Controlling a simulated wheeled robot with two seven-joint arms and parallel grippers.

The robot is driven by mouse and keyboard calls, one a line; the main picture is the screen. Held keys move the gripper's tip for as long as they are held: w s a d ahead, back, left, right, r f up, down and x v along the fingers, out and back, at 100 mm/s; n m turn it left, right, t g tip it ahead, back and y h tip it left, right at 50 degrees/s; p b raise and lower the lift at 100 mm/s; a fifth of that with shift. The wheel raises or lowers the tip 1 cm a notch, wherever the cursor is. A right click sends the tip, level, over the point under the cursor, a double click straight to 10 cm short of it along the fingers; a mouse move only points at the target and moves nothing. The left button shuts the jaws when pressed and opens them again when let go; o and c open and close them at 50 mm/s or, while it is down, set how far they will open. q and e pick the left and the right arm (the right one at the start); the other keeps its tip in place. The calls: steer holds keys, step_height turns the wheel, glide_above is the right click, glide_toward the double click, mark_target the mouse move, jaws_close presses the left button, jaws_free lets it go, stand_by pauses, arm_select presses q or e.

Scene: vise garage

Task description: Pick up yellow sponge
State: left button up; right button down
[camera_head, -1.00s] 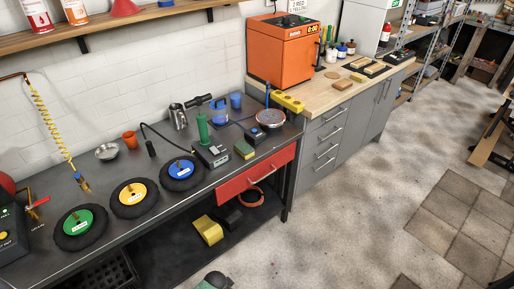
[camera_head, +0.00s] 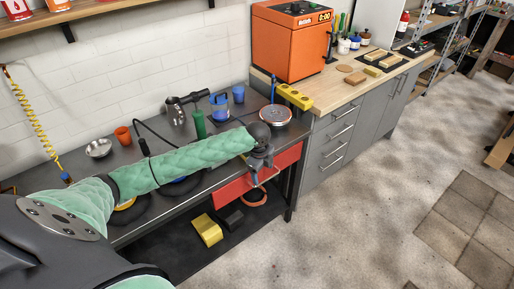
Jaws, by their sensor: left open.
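The yellow-and-green sponge that lay on the dark workbench (camera_head: 218,150) one second ago is hidden now, behind my left arm. My left gripper (camera_head: 257,178) points down in front of the bench edge, by the handle of the red drawer (camera_head: 232,193). It is open, and I see nothing held in it. Whether it touches the drawer handle I cannot tell. A yellow block (camera_head: 207,230) lies on the shelf under the bench. My right gripper is out of view.
An orange machine (camera_head: 292,42) stands on the wooden counter (camera_head: 322,92) at the back right.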

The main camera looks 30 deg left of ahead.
arm_select(q)
steer(key=w+a+r+m, duration=0.1)
steer(key=a+r, duration=0.2)
steer(key=w+a+r+m, duration=0.1)
steer(key=w+a+r, duration=0.1)
steer(key=a+r, duration=0.2)
steer(key=w+a+r+m, duration=0.1)
steer(key=w+a+r, duration=0.1)
steer(key=a+r, duration=0.1)
steer(key=shift+a+r+g+y, duration=0.2)
steer(key=shift+r+g+y, duration=0.15)
steer(key=shift+g+y, duration=0.05)
steer(key=shift+a, duration=0.1)
steer(key=shift+f, duration=0.3)
steer(key=shift+s+f+p, duration=0.1)
steer(key=shift+f+p, duration=0.25)
steer(key=shift+f, duration=0.4)
step_height(320, 180, down, 4)
steer(key=shift+f+p, duration=0.1)
steer(key=shift+p, duration=1.1)
steer(key=shift+f, duration=0.65)
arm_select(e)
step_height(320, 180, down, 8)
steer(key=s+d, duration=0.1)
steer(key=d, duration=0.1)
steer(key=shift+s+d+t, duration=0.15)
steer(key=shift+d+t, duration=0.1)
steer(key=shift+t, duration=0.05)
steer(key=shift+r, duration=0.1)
